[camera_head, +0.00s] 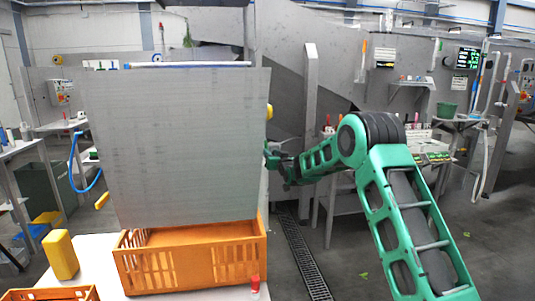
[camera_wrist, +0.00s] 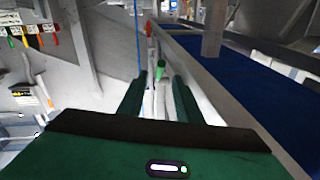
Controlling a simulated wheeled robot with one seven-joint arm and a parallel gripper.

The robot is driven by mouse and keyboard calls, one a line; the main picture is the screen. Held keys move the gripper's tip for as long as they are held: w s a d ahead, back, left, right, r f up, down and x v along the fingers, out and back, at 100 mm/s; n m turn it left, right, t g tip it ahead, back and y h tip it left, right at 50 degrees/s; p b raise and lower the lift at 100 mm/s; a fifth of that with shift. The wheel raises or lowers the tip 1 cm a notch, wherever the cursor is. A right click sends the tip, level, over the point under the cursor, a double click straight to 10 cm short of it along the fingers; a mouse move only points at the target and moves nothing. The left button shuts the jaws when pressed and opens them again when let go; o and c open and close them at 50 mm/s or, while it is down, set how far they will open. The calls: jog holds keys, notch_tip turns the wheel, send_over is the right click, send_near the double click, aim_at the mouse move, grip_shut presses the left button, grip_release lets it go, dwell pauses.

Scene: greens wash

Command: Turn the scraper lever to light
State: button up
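My gripper (camera_wrist: 158,80) is open in the wrist view, its two green fingers apart. A small green-ended piece (camera_wrist: 160,69) shows in the gap between the fingertips, with pale metal below it. A red piece (camera_wrist: 149,28) shows farther off, above it. I cannot tell which of these, if either, is the scraper lever, nor whether the fingers touch anything. In the head view my gripper (camera_head: 271,156) is at the right edge of a large grey panel (camera_head: 180,140), which partly hides it. No lever or light mark can be made out there.
An orange crate (camera_head: 190,262) and a yellow container (camera_head: 61,255) stand on a white table in front. A blue belt surface (camera_wrist: 225,80) with a metal rail runs along the right in the wrist view. Open floor with a drain grate (camera_head: 302,255) lies right of the crate.

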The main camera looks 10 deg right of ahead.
jog(key=shift+w+a, duration=0.2)
jog(key=shift+w, duration=1.25)
jog(key=shift+w+a, duration=0.15)
jog(key=shift+w, duration=1.3)
grip_shut()
